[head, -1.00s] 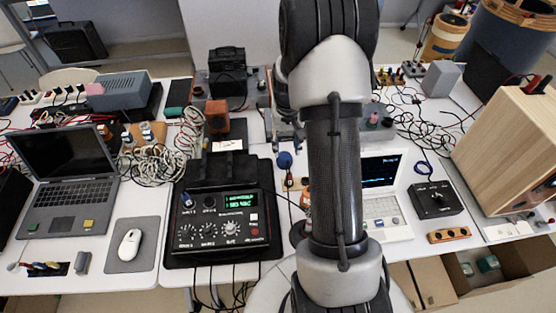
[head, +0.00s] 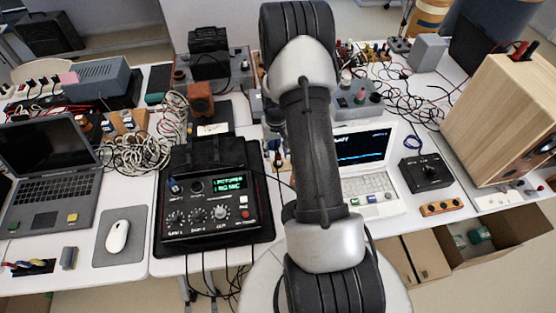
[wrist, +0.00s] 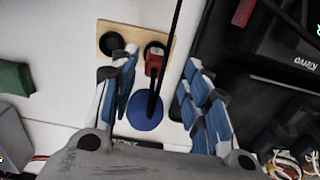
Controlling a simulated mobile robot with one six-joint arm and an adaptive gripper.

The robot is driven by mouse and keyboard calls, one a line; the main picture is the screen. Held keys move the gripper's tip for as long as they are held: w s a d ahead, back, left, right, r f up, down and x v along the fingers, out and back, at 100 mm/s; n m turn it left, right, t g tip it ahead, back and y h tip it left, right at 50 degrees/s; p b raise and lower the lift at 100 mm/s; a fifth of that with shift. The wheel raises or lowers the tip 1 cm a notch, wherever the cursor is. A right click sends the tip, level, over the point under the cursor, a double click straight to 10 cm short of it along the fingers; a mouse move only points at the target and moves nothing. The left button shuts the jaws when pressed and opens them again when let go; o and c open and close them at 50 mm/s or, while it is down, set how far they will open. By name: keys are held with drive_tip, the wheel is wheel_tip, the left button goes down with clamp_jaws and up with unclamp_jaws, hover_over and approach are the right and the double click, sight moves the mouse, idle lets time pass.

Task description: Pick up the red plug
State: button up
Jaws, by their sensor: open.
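A red plug (wrist: 154,62) sits at the right-hand round socket of a small wooden block (wrist: 111,33) in the wrist view. A dark cable runs over or beside it, so its seating is partly hidden. My gripper (wrist: 160,66) is open, with its blue-padded fingers on either side of the plug and nothing held. A blue round piece (wrist: 145,110) shows between the fingers, nearer the palm. In the head view my arm covers most of this area, and I cannot make out this plug there.
A black control box (head: 208,212) with knobs and a small white laptop (head: 368,180) flank the arm. A wooden speaker (head: 500,120) with red and black plugs on top stands at the right. Loose cables lie around. A mouse (head: 117,236) is at the left.

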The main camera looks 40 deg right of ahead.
sight(278, 159)
drive_tip(key=f, duration=0.1)
drive_tip(key=f+b, duration=0.1)
drive_tip(key=f, duration=0.2)
drive_tip(key=shift+d+f+b, duration=0.35)
drive_tip(key=shift+f, duration=0.05)
drive_tip(key=shift+r, duration=0.1)
drive_tip(key=shift+c, duration=0.3)
drive_tip(key=c, duration=0.9)
